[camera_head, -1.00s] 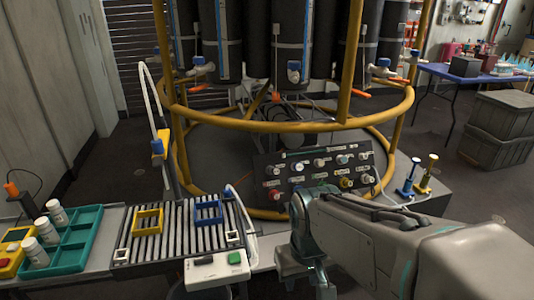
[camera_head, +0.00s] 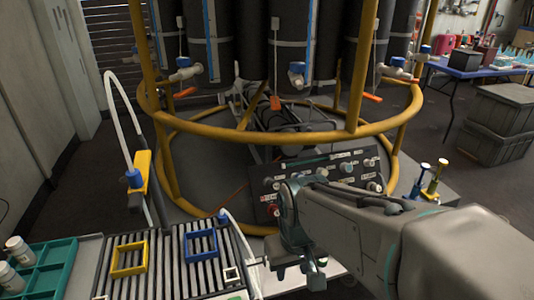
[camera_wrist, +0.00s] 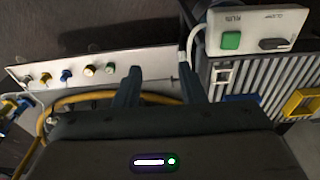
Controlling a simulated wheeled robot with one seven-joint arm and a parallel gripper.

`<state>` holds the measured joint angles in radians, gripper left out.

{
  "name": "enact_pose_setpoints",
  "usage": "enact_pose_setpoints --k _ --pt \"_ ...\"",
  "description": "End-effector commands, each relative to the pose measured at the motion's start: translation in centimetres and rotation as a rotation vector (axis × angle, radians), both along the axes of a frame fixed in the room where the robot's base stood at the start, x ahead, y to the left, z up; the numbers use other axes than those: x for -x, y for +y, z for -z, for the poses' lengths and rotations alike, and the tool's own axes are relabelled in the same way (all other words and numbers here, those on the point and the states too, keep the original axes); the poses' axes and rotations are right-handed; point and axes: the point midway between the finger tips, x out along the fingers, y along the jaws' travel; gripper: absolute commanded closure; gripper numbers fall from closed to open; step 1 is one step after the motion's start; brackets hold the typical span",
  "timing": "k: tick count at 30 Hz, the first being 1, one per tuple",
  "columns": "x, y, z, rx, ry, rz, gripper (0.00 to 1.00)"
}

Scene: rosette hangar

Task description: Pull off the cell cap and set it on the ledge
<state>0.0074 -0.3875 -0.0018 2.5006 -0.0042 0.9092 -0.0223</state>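I cannot tell which fitting is the cell cap. The yellow round frame (camera_head: 300,137) holds tall black bottles (camera_head: 310,45) with blue-and-white valves (camera_head: 297,72) and orange tips (camera_head: 275,102). A dark panel (camera_head: 340,172) with several knobs stands at the frame's front, partly hidden by my arm. My gripper (camera_wrist: 160,70) is open, with nothing seen between its two dark fingers in the wrist view. Beyond the fingers is a pale strip (camera_wrist: 120,62) with several coloured knobs; I cannot tell if it is the ledge.
A slatted bench (camera_head: 170,262) with yellow (camera_head: 129,259) and blue (camera_head: 201,245) frames is front left, beside a green tray (camera_head: 48,268). A hose runs to a yellow holder (camera_head: 140,180). A switch box (camera_wrist: 255,32) shows in the wrist view. Grey crates (camera_head: 497,125) stand right.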

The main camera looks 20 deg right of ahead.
Motion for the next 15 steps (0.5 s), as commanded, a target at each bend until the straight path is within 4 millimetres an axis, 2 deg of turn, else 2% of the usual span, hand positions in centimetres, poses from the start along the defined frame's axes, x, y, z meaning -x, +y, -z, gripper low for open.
enact_pose_setpoints --k 5,7,8,11,15 --pt "0.0 0.0 0.0 0.000 0.000 0.000 0.64" --pt "0.0 0.0 0.0 -0.003 0.000 0.001 0.44" --pt "-0.1 0.1 0.0 -0.007 0.001 0.003 0.40" --pt "-1.0 0.7 0.1 -0.056 0.005 0.025 0.40" --pt "-4.2 2.3 0.3 -0.210 0.005 0.105 0.40"
